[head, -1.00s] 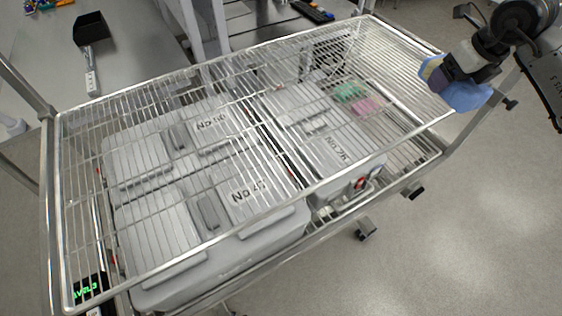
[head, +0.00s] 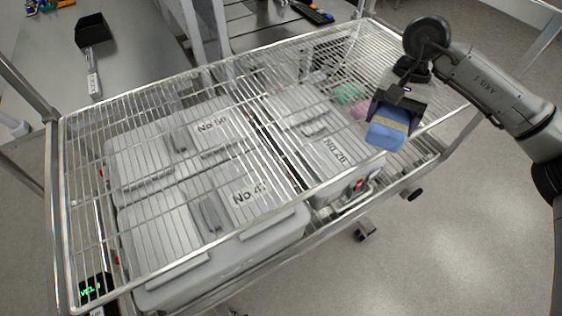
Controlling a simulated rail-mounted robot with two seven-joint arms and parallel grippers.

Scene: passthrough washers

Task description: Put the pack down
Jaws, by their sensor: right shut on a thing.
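The pack (head: 386,136) is a blue bundle with a pale tan band around it. My right gripper (head: 395,108) is shut on it, pointing down, with the pack hanging below the fingers. The pack shows over the right front part of the wire shelf (head: 150,247); I cannot tell whether it touches the wires. My left gripper is not in view.
Grey lidded cases (head: 250,190) stand on the level below the wires, with green (head: 348,94) and pink (head: 362,108) items to their right. The shelf's top is otherwise bare.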

